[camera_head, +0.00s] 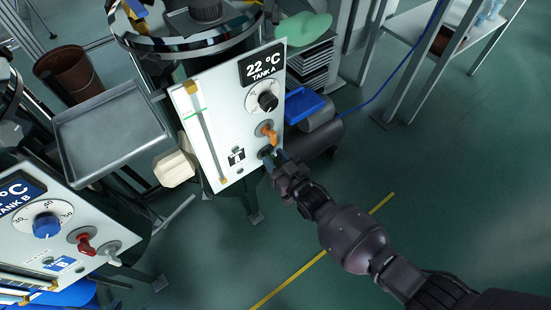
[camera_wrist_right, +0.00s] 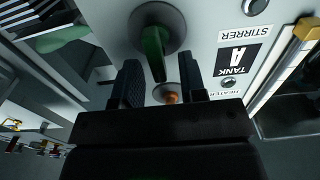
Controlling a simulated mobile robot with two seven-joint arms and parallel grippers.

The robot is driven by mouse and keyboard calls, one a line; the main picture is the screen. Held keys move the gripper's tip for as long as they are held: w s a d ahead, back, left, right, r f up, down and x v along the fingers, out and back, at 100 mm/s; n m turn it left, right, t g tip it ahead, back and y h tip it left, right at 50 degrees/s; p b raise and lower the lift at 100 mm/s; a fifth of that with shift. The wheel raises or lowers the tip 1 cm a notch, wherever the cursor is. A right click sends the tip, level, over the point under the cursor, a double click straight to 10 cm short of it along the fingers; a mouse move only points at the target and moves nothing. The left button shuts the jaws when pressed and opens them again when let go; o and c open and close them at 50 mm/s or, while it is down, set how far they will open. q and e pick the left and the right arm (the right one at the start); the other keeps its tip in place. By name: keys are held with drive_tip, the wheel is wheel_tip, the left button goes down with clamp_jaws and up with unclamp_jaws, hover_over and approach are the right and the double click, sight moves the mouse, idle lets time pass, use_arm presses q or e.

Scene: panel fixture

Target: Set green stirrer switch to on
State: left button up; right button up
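The green stirrer switch (camera_wrist_right: 154,50) is on the white Tank A panel (camera_head: 215,120). In the right wrist view its lever hangs from a round grey base, its tip between my fingers. In the head view my right gripper (camera_head: 274,160) is at the panel's lower right and mostly hides it. My right gripper (camera_wrist_right: 160,85) is open, one finger on each side of the lever, with visible gaps. I cannot tell whether either finger touches it. My left gripper is not in view.
An orange heater switch (camera_head: 267,132) sits close above the green one, with a black dial (camera_head: 268,101) above that. The Tank B panel (camera_head: 60,225) with a red switch (camera_head: 85,243) is at lower left. A grey tray (camera_head: 110,130) stands between. Floor at lower right is clear.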

drive_tip(key=shift+c, duration=0.3)
clamp_jaws()
